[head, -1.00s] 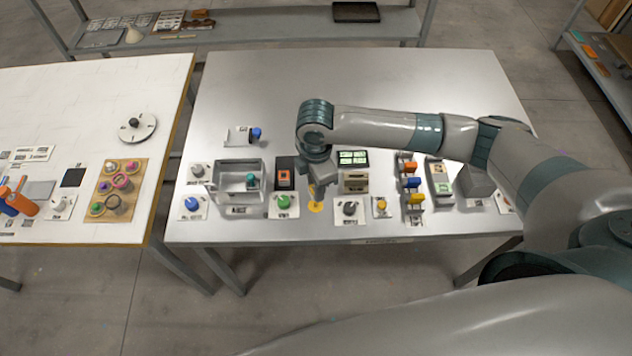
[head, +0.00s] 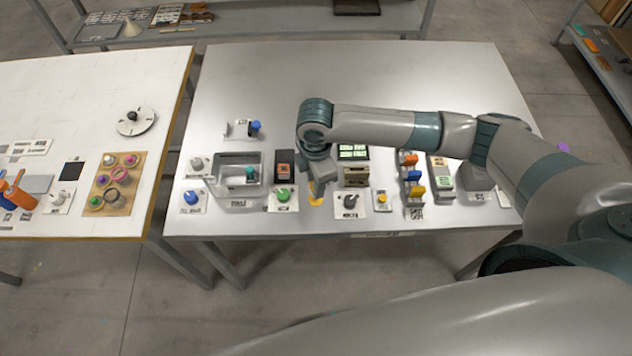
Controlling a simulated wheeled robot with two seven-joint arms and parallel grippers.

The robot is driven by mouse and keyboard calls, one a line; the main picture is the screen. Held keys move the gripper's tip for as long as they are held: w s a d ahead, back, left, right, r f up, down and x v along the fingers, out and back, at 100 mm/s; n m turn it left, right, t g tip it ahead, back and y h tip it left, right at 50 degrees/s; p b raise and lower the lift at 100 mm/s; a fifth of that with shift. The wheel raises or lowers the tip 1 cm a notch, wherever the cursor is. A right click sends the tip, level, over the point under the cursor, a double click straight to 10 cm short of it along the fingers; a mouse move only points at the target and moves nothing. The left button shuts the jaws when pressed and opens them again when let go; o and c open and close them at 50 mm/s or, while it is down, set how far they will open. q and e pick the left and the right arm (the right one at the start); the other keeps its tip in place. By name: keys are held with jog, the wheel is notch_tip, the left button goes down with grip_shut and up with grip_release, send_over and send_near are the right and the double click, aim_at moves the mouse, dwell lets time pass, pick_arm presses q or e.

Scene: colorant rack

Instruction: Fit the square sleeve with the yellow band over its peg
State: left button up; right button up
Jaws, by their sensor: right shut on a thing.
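My right gripper (head: 318,193) points down over the front middle of the grey metal table, between the green knob and a dark knob. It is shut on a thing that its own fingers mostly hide. Yellow (head: 316,201) shows right at its fingertips, low against the table. I cannot tell whether this is the sleeve's band or a yellow mark under it. A brown board (head: 119,208) on the white table at left carries pegs and coloured rings, among them a pink ring (head: 120,175). I cannot make out the square sleeve or its peg for certain. My left gripper is not in view.
A grey open bin (head: 221,189) and a green knob (head: 283,195) stand left of my gripper. Right of it are a dark knob (head: 350,201) and a rack with orange, blue and yellow parts (head: 416,182). The table's back half is clear.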

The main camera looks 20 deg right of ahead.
jog(key=shift+f+b, duration=0.55)
jog(key=shift+f, duration=1.35)
jog(key=o, duration=1.1)
jog(key=shift+r, duration=0.1)
notch_tip(320, 180, up, 17)
jog(key=b, duration=0.3)
jog(key=shift+r+b, duration=0.15)
jog(key=shift+b, duration=0.2)
